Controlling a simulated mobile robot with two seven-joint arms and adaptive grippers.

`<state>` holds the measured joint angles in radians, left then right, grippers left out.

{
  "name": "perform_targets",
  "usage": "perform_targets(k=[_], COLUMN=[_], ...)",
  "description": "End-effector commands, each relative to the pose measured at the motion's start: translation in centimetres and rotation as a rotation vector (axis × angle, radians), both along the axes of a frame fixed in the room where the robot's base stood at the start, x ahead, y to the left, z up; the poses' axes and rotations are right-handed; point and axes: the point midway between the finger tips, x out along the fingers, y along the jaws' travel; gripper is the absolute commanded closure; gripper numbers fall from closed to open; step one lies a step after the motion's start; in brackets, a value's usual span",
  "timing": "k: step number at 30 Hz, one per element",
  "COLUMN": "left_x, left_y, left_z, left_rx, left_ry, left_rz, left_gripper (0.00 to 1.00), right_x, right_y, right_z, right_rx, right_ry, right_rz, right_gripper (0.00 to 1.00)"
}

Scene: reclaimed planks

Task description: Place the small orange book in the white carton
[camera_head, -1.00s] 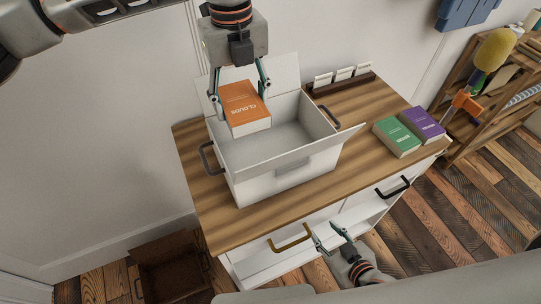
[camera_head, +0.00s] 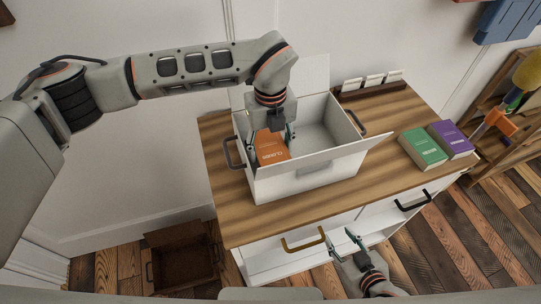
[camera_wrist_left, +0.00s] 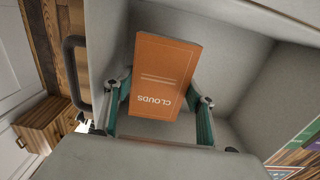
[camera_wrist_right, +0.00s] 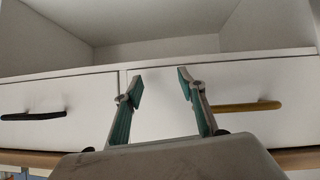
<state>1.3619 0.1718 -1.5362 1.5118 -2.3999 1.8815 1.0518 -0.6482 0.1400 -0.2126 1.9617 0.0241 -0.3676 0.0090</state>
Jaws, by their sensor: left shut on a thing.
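The small orange book (camera_head: 271,149), titled CLOUDS, is inside the left part of the white carton (camera_head: 308,178). My left gripper (camera_head: 271,138) is shut on it from both sides. The book also shows in the left wrist view (camera_wrist_left: 160,75), between the teal fingers, with the carton's pale walls around it. Whether it touches the carton floor I cannot tell. The carton stands on the wooden cabinet top with its flaps open. My right gripper (camera_head: 343,244) is open and empty, low in front of the cabinet; its spread fingers show in the right wrist view (camera_wrist_right: 160,88).
A green book (camera_head: 423,149) and a purple book (camera_head: 451,139) lie on the right of the cabinet top (camera_head: 392,110). A rack of cards (camera_head: 372,87) stands at the back. The carton has dark side handles. A brown crate (camera_head: 183,258) sits on the floor at lower left.

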Motion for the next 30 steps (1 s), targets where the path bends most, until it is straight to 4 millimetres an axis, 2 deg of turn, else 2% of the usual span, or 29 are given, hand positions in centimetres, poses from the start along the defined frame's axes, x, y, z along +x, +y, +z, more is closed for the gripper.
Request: perform_targets(k=[8,20,21,30], left_x=[-0.1,0.0,0.0,-0.1], left_y=[0.0,0.0,0.0,0.0], left_z=[-3.7,-4.2,-4.2,-4.2], left_rx=[0.000,0.001,0.002,0.001], left_ry=[0.002,0.001,0.002,0.001], left_rz=[0.001,-0.001,0.000,-0.001], left_gripper=[0.71,0.71,0.38,0.38], right_x=[0.0,-0.1,-0.1,-0.1], right_y=[0.0,0.0,0.0,0.0], right_z=[-0.1,-0.3,-0.2,-0.2], right_rx=[0.000,0.000,0.000,0.000], right_ry=[0.001,0.002,0.002,0.002], right_rz=[0.000,-0.001,-0.001,-0.001], right_gripper=[0.60,0.60,0.60,0.60])
